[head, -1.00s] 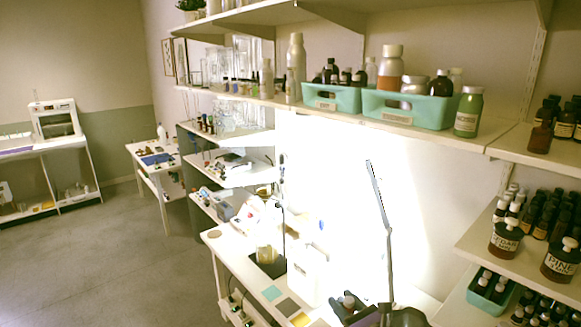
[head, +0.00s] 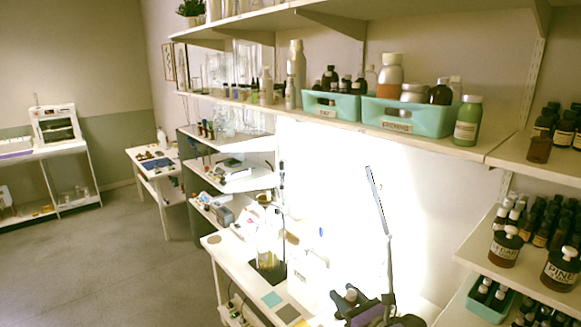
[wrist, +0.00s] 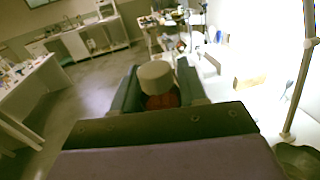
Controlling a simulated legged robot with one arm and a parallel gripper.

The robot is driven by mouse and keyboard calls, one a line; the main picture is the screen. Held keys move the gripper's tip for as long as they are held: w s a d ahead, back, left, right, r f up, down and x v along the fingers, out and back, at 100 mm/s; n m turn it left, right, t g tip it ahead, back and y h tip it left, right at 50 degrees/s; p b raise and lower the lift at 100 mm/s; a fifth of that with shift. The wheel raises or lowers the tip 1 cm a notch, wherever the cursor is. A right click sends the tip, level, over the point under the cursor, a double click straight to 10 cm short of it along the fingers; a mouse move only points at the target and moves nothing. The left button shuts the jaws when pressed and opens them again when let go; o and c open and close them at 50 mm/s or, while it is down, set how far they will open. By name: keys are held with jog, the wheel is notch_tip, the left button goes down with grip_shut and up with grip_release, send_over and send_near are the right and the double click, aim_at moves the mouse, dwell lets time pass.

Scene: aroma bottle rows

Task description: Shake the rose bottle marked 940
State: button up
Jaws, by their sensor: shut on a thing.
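My gripper (wrist: 157,88) is shut on a small bottle with a pale cap (wrist: 156,77) and a reddish-brown body. The dark fingers stand on both sides of the bottle in the wrist view. The bottle's label is hidden in both views, so I cannot read a name or number.
A white bench (head: 228,257) with a lamp arm (head: 377,195) lies beside my gripper. Shelves at right hold rows of dark bottles, including a pine bottle (head: 559,270). Green bins (head: 331,106) and a green bottle (head: 467,122) stand on the upper shelf. The floor at left is clear.

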notch_tip(320, 180, up, 3)
jog(key=shift+s+r, duration=0.1)
jog(key=shift+s, duration=0.05)
notch_tip(320, 180, down, 7)
jog(key=shift+a+f, duration=0.15)
jog(key=shift+f, duration=0.05)
jog(key=r, duration=0.6)
jog(key=shift+d+r, duration=0.2)
jog(key=shift+r, duration=0.2)
jog(key=shift+s+r, duration=0.1)
jog(key=shift+s, duration=0.1)
notch_tip(320, 180, down, 7)
jog(key=shift+w+r, duration=0.15)
jog(key=shift+r, duration=3.25)
jog(key=f, duration=0.6)
jog(key=shift+w+a+f, duration=0.1)
jog(key=shift+w+f, duration=0.1)
jog(key=shift+s+r, duration=0.15)
jog(key=shift+s, duration=0.1)
jog(key=shift+w, duration=0.1)
